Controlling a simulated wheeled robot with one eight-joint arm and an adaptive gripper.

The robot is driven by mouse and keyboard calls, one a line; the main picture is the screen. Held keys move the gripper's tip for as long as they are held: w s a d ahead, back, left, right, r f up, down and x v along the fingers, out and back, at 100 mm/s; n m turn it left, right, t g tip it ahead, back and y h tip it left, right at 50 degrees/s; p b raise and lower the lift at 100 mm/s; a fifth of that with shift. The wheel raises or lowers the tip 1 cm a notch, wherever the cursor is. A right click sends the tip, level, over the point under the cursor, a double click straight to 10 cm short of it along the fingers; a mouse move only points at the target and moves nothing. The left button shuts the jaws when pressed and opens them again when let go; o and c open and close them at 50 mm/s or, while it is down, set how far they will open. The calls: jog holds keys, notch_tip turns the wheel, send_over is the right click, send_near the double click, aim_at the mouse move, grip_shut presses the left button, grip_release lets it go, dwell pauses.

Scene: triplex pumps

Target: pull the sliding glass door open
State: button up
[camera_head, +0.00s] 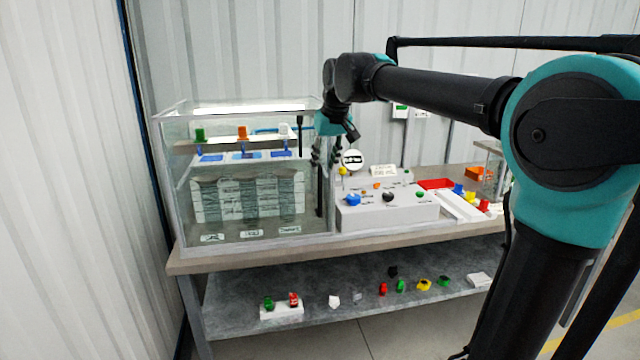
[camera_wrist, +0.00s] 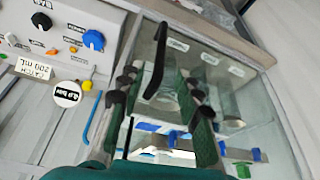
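The glass case (camera_head: 250,225) stands on the left of the workbench, with clear panes in a pale frame. A long black upright handle (camera_head: 320,195) is on its right part; it also shows in the wrist view as a dark bar (camera_wrist: 159,52). The door pane's own edges are hard to make out. My gripper (camera_head: 325,158) is beside the case's right edge at the handle's upper part. In the wrist view my gripper (camera_wrist: 160,78) has its fingers spread, with the handle between them in the picture. I see no clear contact.
A grey control box (camera_head: 390,217) with coloured knobs stands right of the case, with a round white sign (camera_head: 353,160) behind it. Coloured parts stand inside the case on a shelf. A lower shelf (camera_head: 340,325) holds several small items. A corrugated wall (camera_head: 70,180) is left.

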aim_at(321, 178)
jog(key=x, duration=0.8)
jog(key=shift+f, duration=0.1)
jog(key=shift+c, duration=0.5)
grip_shut()
